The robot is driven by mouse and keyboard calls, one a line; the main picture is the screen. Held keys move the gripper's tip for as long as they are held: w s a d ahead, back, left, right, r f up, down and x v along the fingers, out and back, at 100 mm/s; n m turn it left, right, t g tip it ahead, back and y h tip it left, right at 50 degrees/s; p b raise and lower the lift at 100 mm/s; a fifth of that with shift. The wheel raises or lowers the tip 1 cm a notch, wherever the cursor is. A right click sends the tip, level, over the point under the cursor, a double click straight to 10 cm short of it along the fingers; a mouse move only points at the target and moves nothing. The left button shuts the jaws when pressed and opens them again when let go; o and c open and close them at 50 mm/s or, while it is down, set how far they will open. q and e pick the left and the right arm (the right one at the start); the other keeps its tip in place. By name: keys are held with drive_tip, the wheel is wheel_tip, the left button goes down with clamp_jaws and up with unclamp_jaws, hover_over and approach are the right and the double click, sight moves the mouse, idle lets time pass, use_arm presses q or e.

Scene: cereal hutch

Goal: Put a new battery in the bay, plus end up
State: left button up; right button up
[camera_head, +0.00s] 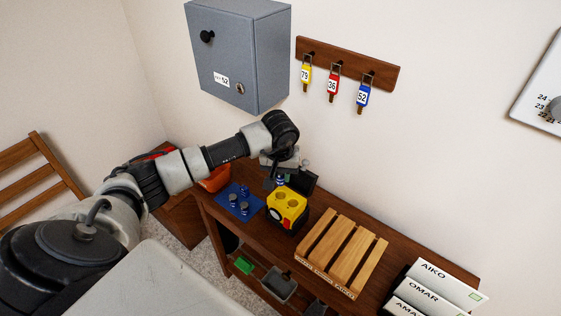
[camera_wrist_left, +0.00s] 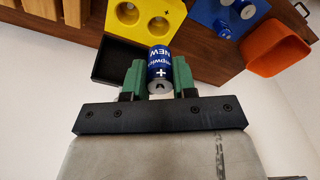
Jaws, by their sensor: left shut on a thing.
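My left gripper (camera_head: 280,178) is above the back left of the yellow battery holder (camera_head: 290,200). In the left wrist view its green fingers (camera_wrist_left: 158,75) are shut on a blue battery (camera_wrist_left: 159,60) marked NEW. The battery's plus mark and silver end face back toward my wrist, away from the table. The yellow holder also shows in the wrist view (camera_wrist_left: 172,12), with two round bays and a plus mark beside one. The battery is apart from the bays. The bays' depths are hard to see. My right gripper is not in view.
A blue tray (camera_head: 254,208) with batteries lies left of the holder, and an orange bin (camera_head: 216,179) stands behind it. A dark open box (camera_wrist_left: 112,64) adjoins the holder. A slatted wooden rack (camera_head: 343,254) stands to the right. A grey cabinet (camera_head: 235,55) hangs above.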

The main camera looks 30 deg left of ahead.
sight(281, 184)
use_arm(q)
drive_tip(key=shift+f+b, duration=0.4)
drive_tip(key=shift+f, duration=0.25)
drive_tip(key=shift+f+b, duration=0.7)
drive_tip(key=shift+f, duration=0.9)
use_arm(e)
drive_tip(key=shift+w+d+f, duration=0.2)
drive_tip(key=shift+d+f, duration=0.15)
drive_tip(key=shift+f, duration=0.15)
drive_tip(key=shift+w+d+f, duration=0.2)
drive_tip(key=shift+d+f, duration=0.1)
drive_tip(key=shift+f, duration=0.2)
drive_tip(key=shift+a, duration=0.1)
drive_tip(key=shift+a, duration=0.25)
use_arm(q)
drive_tip(key=shift+b, duration=0.3)
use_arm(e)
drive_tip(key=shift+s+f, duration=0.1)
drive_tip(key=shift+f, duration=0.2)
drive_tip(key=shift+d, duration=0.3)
use_arm(q)
drive_tip(key=shift+b, duration=0.35)
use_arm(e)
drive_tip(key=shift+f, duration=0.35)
